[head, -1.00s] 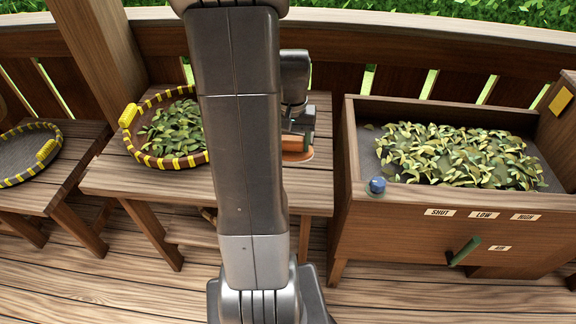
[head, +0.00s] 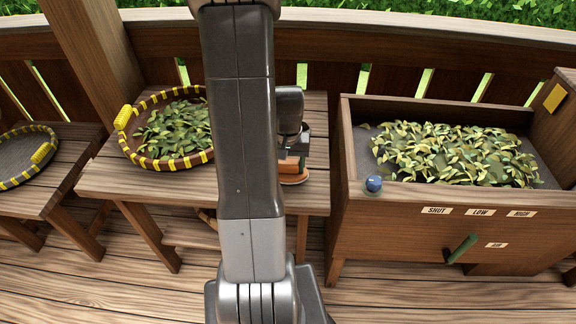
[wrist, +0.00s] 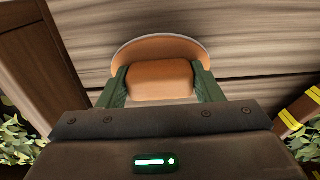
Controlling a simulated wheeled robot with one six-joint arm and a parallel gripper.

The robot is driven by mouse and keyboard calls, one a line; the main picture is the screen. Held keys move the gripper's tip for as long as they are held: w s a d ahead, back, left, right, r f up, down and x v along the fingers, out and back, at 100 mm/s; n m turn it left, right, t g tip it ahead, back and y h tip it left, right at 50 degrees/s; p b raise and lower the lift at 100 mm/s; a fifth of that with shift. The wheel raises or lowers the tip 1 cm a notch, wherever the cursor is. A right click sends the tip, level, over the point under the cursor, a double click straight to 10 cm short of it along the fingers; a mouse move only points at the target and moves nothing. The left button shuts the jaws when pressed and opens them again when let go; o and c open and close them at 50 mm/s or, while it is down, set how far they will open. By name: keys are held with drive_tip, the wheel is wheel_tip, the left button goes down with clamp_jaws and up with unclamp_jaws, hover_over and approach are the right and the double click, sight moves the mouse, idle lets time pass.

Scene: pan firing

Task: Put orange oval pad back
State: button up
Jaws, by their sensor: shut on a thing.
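The orange oval pad (head: 295,180) has a pale rim and a raised orange block on top. It is over the middle bench, just right of my arm and near the bench's front edge. In the wrist view the pad (wrist: 160,47) shows below the jaws, and its block (wrist: 160,80) sits between my green fingers. My gripper (wrist: 160,82) is shut on this block. My arm hides part of the pad in the head view. I cannot tell whether the pad touches the bench.
The middle bench (head: 150,184) also bears a yellow-trimmed basket (head: 130,150) of leaves at left. A wooden firing box (head: 400,225) with a leaf-filled pan, a blue knob (head: 373,184) and a green lever (head: 461,248) stands at right. Another basket (head: 20,158) lies far left.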

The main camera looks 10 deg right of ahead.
sight(288, 162)
drive_tip(key=shift+f, duration=0.35)
drive_tip(key=shift+f, duration=0.1)
drive_tip(key=shift+f, duration=0.15)
drive_tip(key=o, duration=1.6)
wheel_tip(288, 162, up, 14)
